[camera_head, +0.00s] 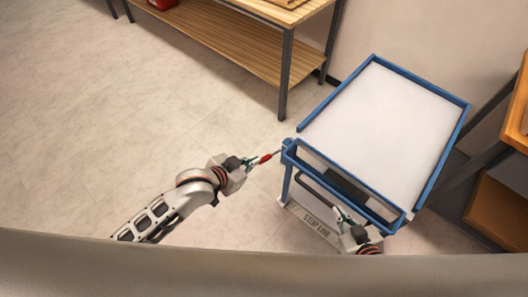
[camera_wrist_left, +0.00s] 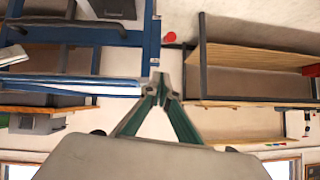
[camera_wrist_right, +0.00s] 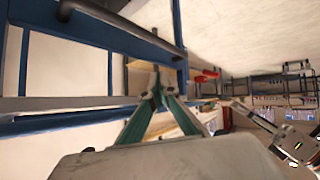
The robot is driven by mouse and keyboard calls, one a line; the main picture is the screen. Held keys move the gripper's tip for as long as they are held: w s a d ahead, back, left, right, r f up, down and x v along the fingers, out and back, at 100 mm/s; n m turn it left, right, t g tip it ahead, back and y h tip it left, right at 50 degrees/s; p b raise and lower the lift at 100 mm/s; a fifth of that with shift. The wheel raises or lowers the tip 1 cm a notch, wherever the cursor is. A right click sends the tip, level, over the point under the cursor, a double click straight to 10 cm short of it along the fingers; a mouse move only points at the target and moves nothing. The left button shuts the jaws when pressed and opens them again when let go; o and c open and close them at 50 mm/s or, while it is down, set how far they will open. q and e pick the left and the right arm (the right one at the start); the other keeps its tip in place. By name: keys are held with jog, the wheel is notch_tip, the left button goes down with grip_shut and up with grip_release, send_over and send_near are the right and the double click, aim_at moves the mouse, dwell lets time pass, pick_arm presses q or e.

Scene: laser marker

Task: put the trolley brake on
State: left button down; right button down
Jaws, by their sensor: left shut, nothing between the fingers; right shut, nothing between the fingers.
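The trolley (camera_head: 385,118) has a blue frame and a pale flat top, at the right of the head view. My right gripper (camera_head: 339,210) is shut and empty at the trolley's front side, near the dark handle bar (camera_head: 318,190).
A wooden two-level bench (camera_head: 235,50) with dark legs stands behind, with a red item (camera_head: 162,4) on its lower shelf. Another wooden unit (camera_head: 497,203) stands close to the trolley's right. A strip with lettering (camera_head: 315,224) lies low by the trolley's front. The floor at left is clear.

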aim_at(264, 160)
pick_arm(q)
jog(key=shift+w+d+r+m+p, duration=0.15)
jog(key=shift+w+r+m+p, duration=0.25)
jog(key=shift+w+r, duration=0.35)
pick_arm(e)
jog(key=shift+s+r, duration=0.2)
jog(key=shift+r, duration=0.1)
jog(key=shift+f, duration=0.1)
pick_arm(q)
jog(key=shift+f, duration=0.1)
